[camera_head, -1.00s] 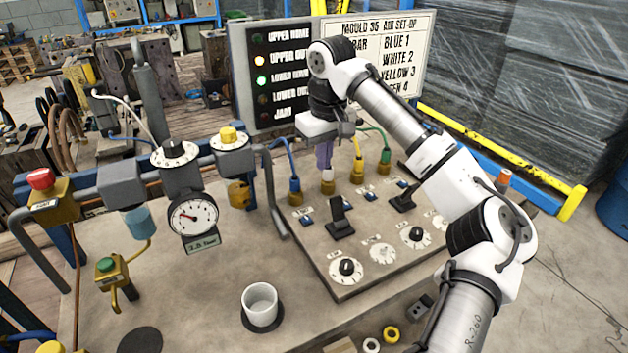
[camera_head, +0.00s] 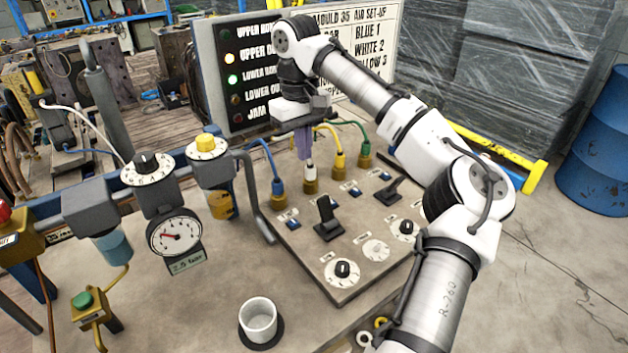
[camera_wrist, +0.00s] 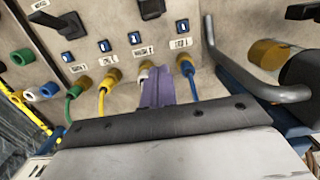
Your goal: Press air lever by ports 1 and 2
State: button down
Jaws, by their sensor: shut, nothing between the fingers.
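The black lever (camera_head: 328,220) by ports 1 and 2 stands tilted up on the grey panel (camera_head: 350,285). The wrist view shows part of it at the top edge (camera_wrist: 150,8). Behind it are the blue plug (camera_head: 278,190) and the white plug (camera_head: 310,178), in brass sockets. My gripper (camera_head: 304,150) is shut and empty, its purple fingers pointing down just above and behind the white plug. In the wrist view the fingers (camera_wrist: 157,92) partly cover the white plug, left of the blue one. They are apart from the lever.
A second black lever (camera_head: 388,192) stands to the right, by the yellow plug (camera_head: 338,172) and green plug (camera_head: 364,155). Dials (camera_head: 342,272) line the panel's front. A bent grey pipe (camera_head: 255,200) stands left of the panel. A white cup (camera_head: 258,318) stands in front.

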aim_at(327, 214)
jog(key=f, duration=1)
jog(key=shift+s+d+f, duration=0.1)
jog(key=shift+s+d, duration=0.1)
jog(key=shift+s, duration=0.15)
jog(key=shift+s+d+r+p, duration=0.85)
jog(key=shift+s+d+r, duration=0.15)
jog(key=shift+s, duration=0.45)
jog(key=shift+w+d, duration=0.1)
